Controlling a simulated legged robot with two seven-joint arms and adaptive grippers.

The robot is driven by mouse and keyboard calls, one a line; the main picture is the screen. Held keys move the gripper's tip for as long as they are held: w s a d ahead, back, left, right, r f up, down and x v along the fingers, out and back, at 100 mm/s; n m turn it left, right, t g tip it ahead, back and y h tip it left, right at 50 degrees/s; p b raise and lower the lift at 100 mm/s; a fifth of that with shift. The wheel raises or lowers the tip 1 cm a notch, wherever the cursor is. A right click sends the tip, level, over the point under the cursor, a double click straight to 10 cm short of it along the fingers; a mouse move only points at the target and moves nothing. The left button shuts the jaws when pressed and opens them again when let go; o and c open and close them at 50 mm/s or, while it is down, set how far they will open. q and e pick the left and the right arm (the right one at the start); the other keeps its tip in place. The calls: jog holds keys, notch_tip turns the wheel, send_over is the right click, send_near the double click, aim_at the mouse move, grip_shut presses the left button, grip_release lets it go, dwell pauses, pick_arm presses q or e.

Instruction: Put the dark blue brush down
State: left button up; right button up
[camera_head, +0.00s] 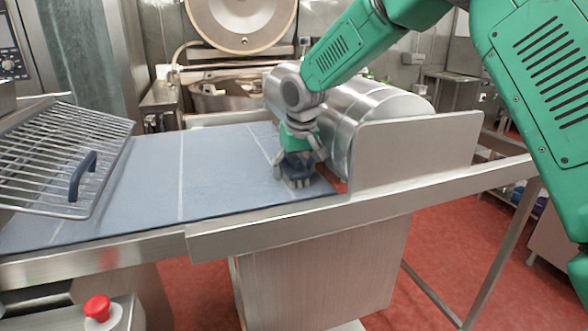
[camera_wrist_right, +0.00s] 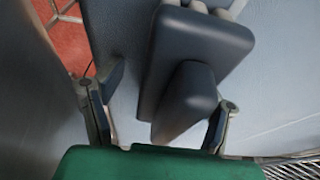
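The dark blue brush (camera_head: 297,168) is at the right end of the blue-grey belt, with its pale bristles down at the belt surface. In the wrist view the brush (camera_wrist_right: 192,60) shows its flat block and stubby handle, with bristles at the top edge. My right gripper (camera_head: 300,161) is low over the belt, around the brush. In the wrist view its fingers (camera_wrist_right: 165,98) are spread on either side of the handle, with a clear gap on the left. The right finger is close to the handle; contact there is unclear. My left gripper is not in view.
The belt (camera_head: 150,180) is clear left of the brush. A wire rack (camera_head: 60,150) with a dark handle lies at its left. A steel side plate (camera_head: 415,155) and roller (camera_head: 375,110) stand right of the gripper. A red button (camera_head: 97,308) is at front left.

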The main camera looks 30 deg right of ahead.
aim_at(332, 204)
jog(key=shift+s+a+f, duration=0.15)
jog(key=shift+a+f, duration=0.2)
jog(key=shift+a, duration=0.15)
jog(key=shift+d+r+b, duration=0.15)
jog(key=shift+d+b, duration=0.05)
jog(key=shift+b, duration=0.45)
jog(key=v, duration=0.3)
jog(key=shift+w+d+r, duration=0.1)
jog(key=shift+w+r, duration=0.2)
jog(key=shift+r, duration=0.1)
jog(key=s+a, duration=0.1)
jog(key=s, duration=0.5)
jog(key=s+a+p, duration=0.1)
jog(key=s+a, duration=0.1)
jog(key=s, duration=0.4)
jog(key=s+a, duration=0.1)
jog(key=s, duration=0.5)
jog(key=shift+s+a+r, duration=0.25)
jog(key=shift+a+r, duration=0.05)
jog(key=shift+r, duration=0.05)
jog(key=shift+s+a+f+p, duration=0.2)
jog(key=shift+s+p, duration=0.3)
jog(key=shift+p, duration=0.2)
